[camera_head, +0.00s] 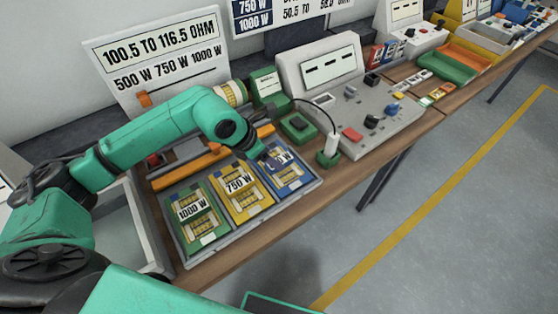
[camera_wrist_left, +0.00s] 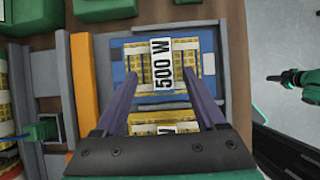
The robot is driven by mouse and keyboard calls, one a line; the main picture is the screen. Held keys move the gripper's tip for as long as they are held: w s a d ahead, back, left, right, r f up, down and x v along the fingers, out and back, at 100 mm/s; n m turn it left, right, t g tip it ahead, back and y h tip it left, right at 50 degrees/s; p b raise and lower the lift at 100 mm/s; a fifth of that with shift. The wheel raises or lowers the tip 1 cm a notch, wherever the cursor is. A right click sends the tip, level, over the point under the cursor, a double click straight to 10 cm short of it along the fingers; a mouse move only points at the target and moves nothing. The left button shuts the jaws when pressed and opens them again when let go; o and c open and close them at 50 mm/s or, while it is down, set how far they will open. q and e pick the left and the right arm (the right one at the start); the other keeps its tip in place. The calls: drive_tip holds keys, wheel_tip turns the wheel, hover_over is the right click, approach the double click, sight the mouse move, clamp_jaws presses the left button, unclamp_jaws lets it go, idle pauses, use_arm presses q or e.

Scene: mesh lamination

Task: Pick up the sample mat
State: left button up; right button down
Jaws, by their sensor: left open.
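Three mats with gold grids lie in a grey tray (camera_head: 300,193): one on green marked 1000 W (camera_head: 194,226), one on yellow marked 750 W (camera_head: 242,203), one on blue marked 500 W (camera_head: 292,182). No label names one as the sample mat. My left gripper (camera_head: 270,163) is over the blue place and partly hides it. In the left wrist view its fingers are open and empty, on either side of the 500 W mat (camera_wrist_left: 187,82); whether they touch it I cannot tell.
An orange bar (camera_head: 188,167) runs behind the tray. A grey control panel (camera_head: 365,115) and a green block with a white cylinder (camera_head: 331,145) stand to the right, with a dark cable. The wooden table's front edge (camera_head: 290,222) is close to the tray.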

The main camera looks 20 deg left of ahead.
use_arm(q)
drive_tip(key=shift+p+x, duration=0.45)
drive_tip(key=shift+x, duration=1.45)
drive_tip(key=shift+s+d, duration=0.15)
clamp_jaws()
drive_tip(key=shift+r, duration=0.1)
